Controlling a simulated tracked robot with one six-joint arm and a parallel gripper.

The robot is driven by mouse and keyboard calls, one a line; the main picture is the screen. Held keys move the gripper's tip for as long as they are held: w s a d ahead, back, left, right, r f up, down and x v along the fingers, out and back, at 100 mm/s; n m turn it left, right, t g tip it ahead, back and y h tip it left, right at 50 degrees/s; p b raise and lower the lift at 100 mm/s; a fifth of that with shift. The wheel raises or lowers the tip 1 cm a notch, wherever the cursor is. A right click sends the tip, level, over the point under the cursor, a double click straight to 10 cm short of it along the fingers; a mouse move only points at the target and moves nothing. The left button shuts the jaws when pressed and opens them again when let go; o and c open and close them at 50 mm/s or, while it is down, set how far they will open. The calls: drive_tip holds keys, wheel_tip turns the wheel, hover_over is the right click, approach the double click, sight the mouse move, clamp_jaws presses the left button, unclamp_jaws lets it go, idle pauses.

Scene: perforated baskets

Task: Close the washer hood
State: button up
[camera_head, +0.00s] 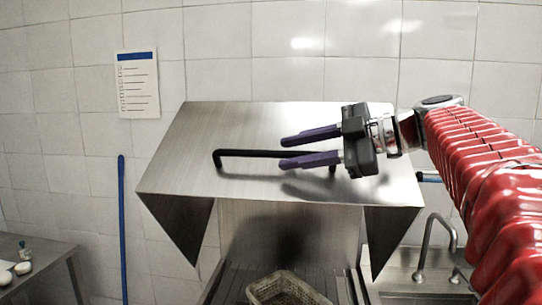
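The washer hood (190,172) is a steel cover in the middle of the view. It is raised, with open space below its front edge. A black bar handle (245,153) runs across its sloped front face. My gripper (283,153) comes in from the right with two purple fingers spread apart. The fingers are in front of the hood face, one above and one near or below the handle's right part. I cannot tell whether they touch the handle. The handle's right end is partly hidden by the lower finger.
A perforated basket (290,288) sits below the hood on the washer bed. A sink with a tap (437,240) is at the right. A table (45,262) with small dishes is at the left. A blue pole (122,225) stands against the tiled wall, below a posted sheet (137,85).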

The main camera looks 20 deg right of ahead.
drive_tip(key=shift+x, duration=2.1)
drive_tip(key=shift+c, duration=0.5)
clamp_jaws()
